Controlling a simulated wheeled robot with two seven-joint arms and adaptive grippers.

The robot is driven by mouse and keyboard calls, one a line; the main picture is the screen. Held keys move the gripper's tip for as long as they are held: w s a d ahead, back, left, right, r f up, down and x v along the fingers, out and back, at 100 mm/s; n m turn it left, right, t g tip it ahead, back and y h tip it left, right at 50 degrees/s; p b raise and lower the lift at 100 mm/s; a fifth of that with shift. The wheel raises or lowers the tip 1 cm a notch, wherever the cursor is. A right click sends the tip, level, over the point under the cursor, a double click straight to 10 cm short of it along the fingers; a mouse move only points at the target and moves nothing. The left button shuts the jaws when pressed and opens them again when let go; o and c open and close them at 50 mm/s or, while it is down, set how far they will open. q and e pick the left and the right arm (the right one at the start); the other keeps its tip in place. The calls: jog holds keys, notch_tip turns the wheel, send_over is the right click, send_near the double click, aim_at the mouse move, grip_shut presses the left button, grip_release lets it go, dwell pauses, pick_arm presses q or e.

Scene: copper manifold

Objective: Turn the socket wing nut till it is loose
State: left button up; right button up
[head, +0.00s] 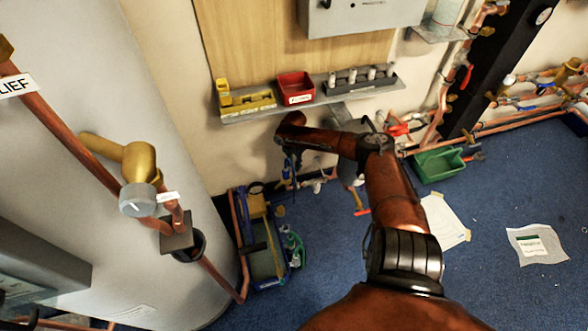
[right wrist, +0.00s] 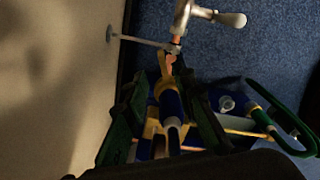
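I cannot single out the socket wing nut with certainty. In the right wrist view a silver fitting (right wrist: 184,18) with a pale lever (right wrist: 229,18) sits at the top, with a short copper piece (right wrist: 171,62) below it. Blue and yellow parts show between and behind the fingers. In the head view my right gripper (head: 289,160) hangs below the wall shelf, partly hidden by its arm. Dark parts at the lower left edge may be my left gripper (head: 18,315); its fingers are unclear.
The shelf (head: 300,109) holds a red bin (head: 295,87) and yellow parts. A tote (head: 264,262) of tools stands on the blue floor beside the big pale cylinder (head: 90,230). A green tray (head: 437,164) and papers lie to the right. Copper pipes run along the wall.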

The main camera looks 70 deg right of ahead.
jog(key=shift+r, duration=1.3)
